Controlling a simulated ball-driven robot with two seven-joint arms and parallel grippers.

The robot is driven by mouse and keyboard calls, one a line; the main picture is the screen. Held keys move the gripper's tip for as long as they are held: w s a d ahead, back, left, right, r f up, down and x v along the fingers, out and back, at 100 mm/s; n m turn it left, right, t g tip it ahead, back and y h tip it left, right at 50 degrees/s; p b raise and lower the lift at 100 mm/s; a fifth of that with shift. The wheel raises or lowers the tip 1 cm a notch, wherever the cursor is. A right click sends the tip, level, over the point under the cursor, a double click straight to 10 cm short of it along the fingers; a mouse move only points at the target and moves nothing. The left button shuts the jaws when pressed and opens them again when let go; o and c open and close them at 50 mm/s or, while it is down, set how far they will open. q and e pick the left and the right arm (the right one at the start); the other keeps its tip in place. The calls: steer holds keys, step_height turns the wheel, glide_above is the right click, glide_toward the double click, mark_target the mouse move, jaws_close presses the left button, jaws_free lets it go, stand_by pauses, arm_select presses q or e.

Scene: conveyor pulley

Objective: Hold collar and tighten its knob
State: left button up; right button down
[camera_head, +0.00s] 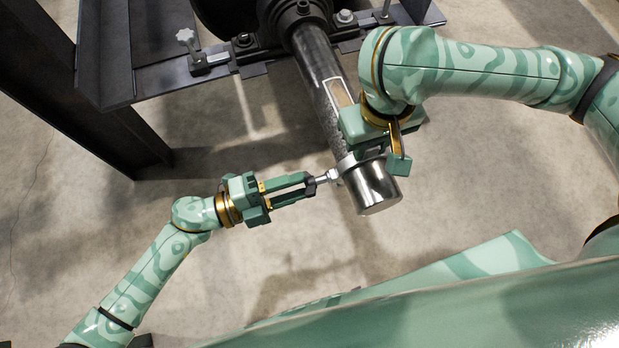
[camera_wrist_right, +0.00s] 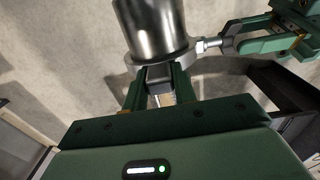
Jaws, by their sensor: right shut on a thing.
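The metal collar (camera_head: 349,163) sits around the shaft (camera_head: 322,85), just behind its bright end. In the right wrist view, the collar (camera_wrist_right: 183,62) shows below the shaft end. My right gripper (camera_wrist_right: 160,82) is shut on the collar, with its fingers either side of the collar's block. In the head view, my right arm hides much of this grip. The knob's silver stem (camera_head: 323,178) sticks out from the collar's left side. My left gripper (camera_head: 311,184) has its fingertips at the knob's dark outer end. I cannot tell whether they press on it.
A dark steel frame (camera_head: 150,85) with bolts and a bearing housing (camera_head: 290,15) carries the shaft at the top. The concrete floor below the shaft is clear.

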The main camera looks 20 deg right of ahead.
mark_target(314, 182)
arm_select(q)
steer(key=shift+d, duration=2.5)
steer(key=c, duration=0.7)
steer(key=m, duration=0.4)
steer(key=shift+c, duration=0.4)
steer(key=o, duration=2.2)
steer(key=shift+a, duration=3.55)
